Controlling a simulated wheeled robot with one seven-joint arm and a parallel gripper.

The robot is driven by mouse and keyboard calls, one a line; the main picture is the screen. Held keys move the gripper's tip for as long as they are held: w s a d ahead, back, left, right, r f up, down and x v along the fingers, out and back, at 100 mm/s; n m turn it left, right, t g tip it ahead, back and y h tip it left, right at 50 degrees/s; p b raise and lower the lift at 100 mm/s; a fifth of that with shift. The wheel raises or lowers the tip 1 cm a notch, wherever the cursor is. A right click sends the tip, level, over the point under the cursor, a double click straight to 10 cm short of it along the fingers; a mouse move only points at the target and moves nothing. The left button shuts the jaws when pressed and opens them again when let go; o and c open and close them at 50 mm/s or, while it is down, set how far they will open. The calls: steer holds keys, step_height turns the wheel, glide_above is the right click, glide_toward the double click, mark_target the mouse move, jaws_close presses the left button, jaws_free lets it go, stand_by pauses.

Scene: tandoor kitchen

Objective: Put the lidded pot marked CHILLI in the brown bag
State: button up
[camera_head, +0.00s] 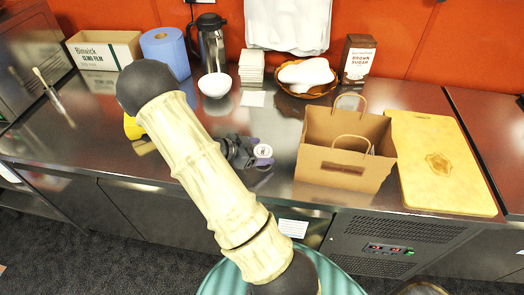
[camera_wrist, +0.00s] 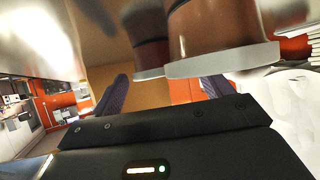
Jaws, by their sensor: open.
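A small pot with a round white lid (camera_head: 263,151) stands on the steel counter, just left of the brown bag. The dark mark on its lid is too small to read. My gripper (camera_head: 260,154) is open, low over the counter, with its purple-tipped fingers around this pot; I cannot tell whether they touch it. In the wrist view, a reddish-brown pot with a pale lid (camera_wrist: 222,60) is close and partly covers one finger of my gripper (camera_wrist: 164,86). A second similar brown shape shows beside it. The brown bag (camera_head: 340,172) stands upright and open-topped, with its handles up.
A wooden board (camera_head: 450,185) lies right of the bag. Behind are a basket with white cloth (camera_head: 305,77), a brown sugar box (camera_head: 358,60), a white bowl (camera_head: 214,85) and a flask (camera_head: 211,45). A yellow item (camera_head: 132,127) is partly hidden by my arm.

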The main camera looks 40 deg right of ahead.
steer(key=v, duration=1)
steer(key=shift+a+r, duration=0.1)
steer(key=shift+a, duration=0.25)
